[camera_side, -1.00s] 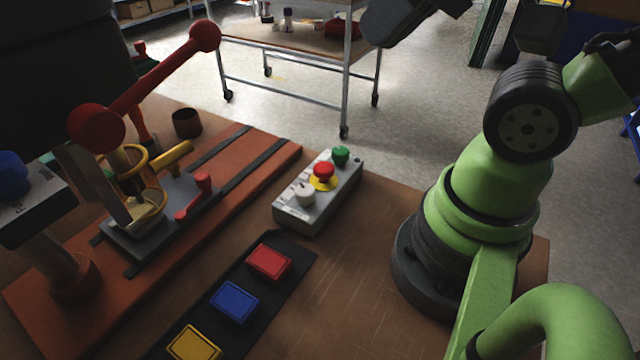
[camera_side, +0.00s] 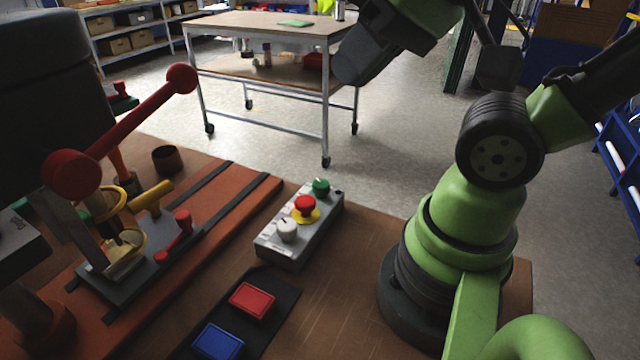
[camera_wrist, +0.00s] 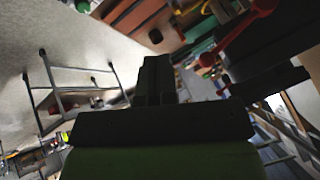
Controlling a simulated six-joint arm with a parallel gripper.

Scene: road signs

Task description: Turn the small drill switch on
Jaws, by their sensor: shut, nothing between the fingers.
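A grey control box (camera_side: 300,235) lies on the brown table in the side view. It carries a white knob (camera_side: 286,230), a red mushroom button (camera_side: 305,206) on a yellow base, and a green button (camera_side: 320,187). The drill press (camera_side: 60,75) stands at the left, with a red-knobbed lever (camera_side: 135,120); this also shows in the wrist view (camera_wrist: 240,30). I cannot tell from the marks which control is the small drill switch. My gripper (camera_side: 352,68) is high above the table, apart from the box. In the wrist view my gripper (camera_wrist: 153,75) is shut and empty.
A red block (camera_side: 251,300) and a blue block (camera_side: 218,341) lie on a dark mat in front of the box. A wheeled cart (camera_side: 270,28) stands beyond the table. The air above the box is clear.

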